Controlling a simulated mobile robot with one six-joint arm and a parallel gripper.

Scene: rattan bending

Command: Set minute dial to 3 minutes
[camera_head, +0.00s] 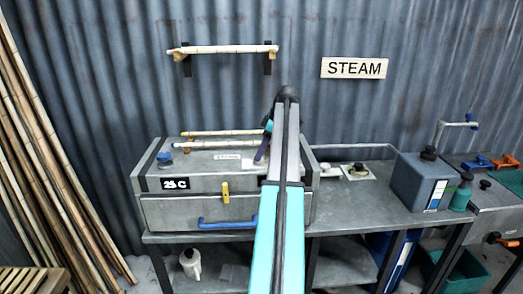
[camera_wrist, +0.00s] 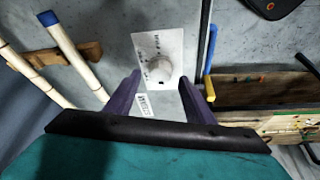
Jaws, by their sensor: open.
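In the wrist view, a pale round dial knob (camera_wrist: 159,70) sits on a white plate (camera_wrist: 174,44) with small dark lettering and marks, too small to read fully. I cannot tell which mark it points to. My gripper (camera_wrist: 160,80) is open, its two purple fingers to either side of the knob, with a visible gap on each side. A second lettered label (camera_wrist: 148,106) shows between the fingers. In the head view my gripper (camera_head: 264,142) is over the right part of the grey metal box (camera_head: 190,185); my arm hides the dial there.
Rattan poles (camera_wrist: 77,53) lie to the left in the wrist view. The box has a "25 C" style display (camera_head: 175,184), a yellow latch (camera_head: 225,192) and a blue handle (camera_head: 214,224). To its right are a black knob on a plate (camera_head: 357,171) and a grey-blue container (camera_head: 422,183).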

